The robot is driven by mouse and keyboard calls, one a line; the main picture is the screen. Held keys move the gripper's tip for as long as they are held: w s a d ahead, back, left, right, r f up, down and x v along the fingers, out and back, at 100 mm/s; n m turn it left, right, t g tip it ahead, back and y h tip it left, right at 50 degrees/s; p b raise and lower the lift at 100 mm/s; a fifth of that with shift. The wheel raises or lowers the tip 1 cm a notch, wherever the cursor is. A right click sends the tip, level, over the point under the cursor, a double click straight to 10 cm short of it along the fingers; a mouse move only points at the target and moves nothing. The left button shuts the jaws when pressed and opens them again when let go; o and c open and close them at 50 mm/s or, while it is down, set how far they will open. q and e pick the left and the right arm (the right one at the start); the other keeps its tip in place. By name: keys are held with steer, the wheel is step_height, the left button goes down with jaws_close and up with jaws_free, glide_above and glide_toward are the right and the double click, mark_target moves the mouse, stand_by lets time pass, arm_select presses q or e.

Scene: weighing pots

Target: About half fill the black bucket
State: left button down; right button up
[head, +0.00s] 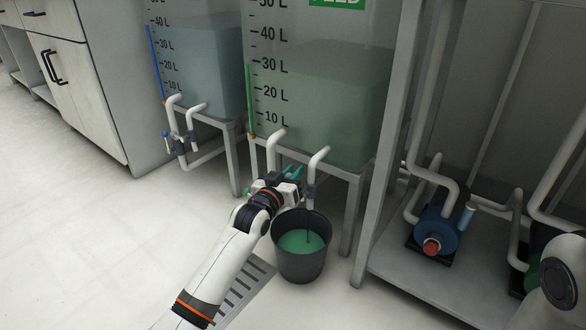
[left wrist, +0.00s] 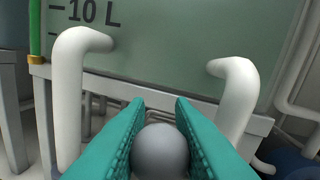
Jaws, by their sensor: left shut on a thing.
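The black bucket (head: 302,268) stands upright on the floor under the outlet of the green-tinted tank (head: 325,110). Green liquid (head: 300,240) lies inside it, its surface below the rim. A thin dark line shows above the liquid; I cannot tell whether it is a stream or part of the bucket. The tank's liquid reaches near its 30 L mark. My left gripper (head: 296,173) is at the tank's pipework, above the bucket. In the left wrist view its teal fingers (left wrist: 157,125) are shut on a grey round knob (left wrist: 160,152) between two white pipes. My right gripper is out of view.
A second, bluish tank (head: 205,65) with its own pipes (head: 180,135) stands to the left. A metal shelf with a blue pump (head: 436,232) is to the right of the bucket. A dark-slotted floor grate (head: 245,285) lies left of the bucket. The floor at left is clear.

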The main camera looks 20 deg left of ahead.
arm_select(q)
steer(key=n+p, duration=0.1)
steer(key=p, duration=0.1)
steer(key=a+f+n+p, duration=0.1)
steer(key=n+p, duration=0.1)
steer(key=shift+w+a+f+g+p, duration=0.2)
steer(key=shift+g+p, duration=0.1)
steer(key=shift+p, duration=0.1)
steer(key=f+n, duration=0.2)
steer(key=n, duration=0.1)
steer(key=f+n+p, duration=0.1)
steer(key=n, duration=0.1)
steer(key=shift+a+f+g, duration=0.25)
steer(key=shift+f+g, duration=0.05)
steer(key=shift+g, duration=0.1)
steer(key=shift+f+h, duration=0.1)
steer(key=shift+h, duration=0.2)
steer(key=c, duration=1.3)
jaws_free()
steer(key=shift+o, duration=0.2)
steer(key=shift+w, duration=0.1)
steer(key=shift+r, duration=0.2)
